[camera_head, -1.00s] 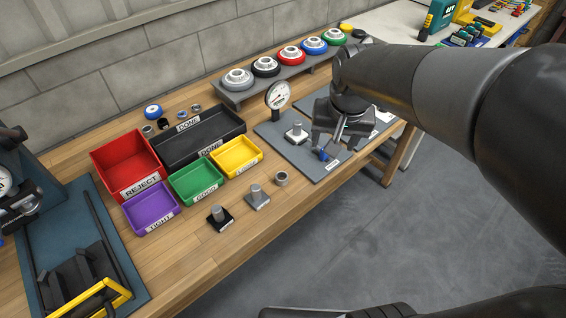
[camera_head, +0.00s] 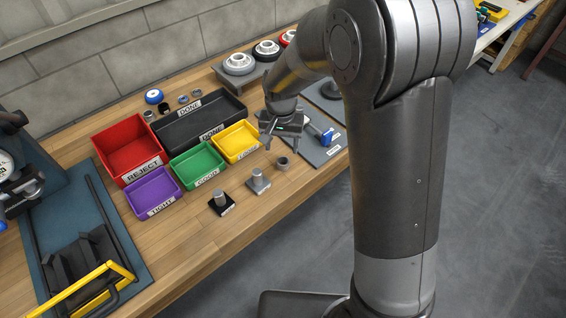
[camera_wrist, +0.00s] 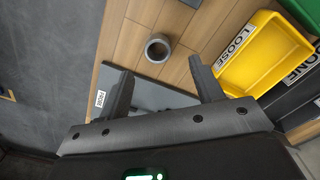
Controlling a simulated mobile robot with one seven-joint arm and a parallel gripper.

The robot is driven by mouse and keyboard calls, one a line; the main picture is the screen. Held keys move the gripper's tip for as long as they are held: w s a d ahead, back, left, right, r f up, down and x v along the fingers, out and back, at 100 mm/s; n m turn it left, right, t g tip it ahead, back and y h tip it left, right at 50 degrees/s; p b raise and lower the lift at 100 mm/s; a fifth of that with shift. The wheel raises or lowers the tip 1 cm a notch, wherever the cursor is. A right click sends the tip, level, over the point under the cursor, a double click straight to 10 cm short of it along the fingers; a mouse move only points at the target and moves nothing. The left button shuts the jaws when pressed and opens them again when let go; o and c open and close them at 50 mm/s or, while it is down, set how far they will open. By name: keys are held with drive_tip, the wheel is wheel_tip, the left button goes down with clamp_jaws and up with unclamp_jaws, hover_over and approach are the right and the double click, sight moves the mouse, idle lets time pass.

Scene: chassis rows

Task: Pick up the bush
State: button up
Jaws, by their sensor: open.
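The bush (camera_head: 283,163) is a short grey metal ring standing on the wooden bench, right of the yellow tray. In the wrist view the bush (camera_wrist: 158,50) shows its dark round bore and lies beyond the fingertips, roughly between them sideways. My gripper (camera_head: 280,139) hangs above the bench just behind the bush, with nothing seen between its fingers. In the wrist view my gripper (camera_wrist: 162,80) has its two fingers wide apart, and neither appears to touch the bush.
The yellow LOOSE tray (camera_head: 236,142) is close to the left of my gripper. Two posts on square bases, one grey (camera_head: 257,182) and one black (camera_head: 221,203), stand left of the bush. A grey mat (camera_head: 335,147) with a blue-ended tool lies behind right.

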sight(283, 159)
drive_tip(key=f, duration=0.7)
drive_tip(key=shift+w+d+f, duration=0.1)
drive_tip(key=shift+d+f, duration=0.05)
drive_tip(key=shift+d, duration=0.05)
drive_tip(key=shift+c, duration=0.4)
drive_tip(key=c, duration=1)
drive_tip(key=shift+c, duration=0.2)
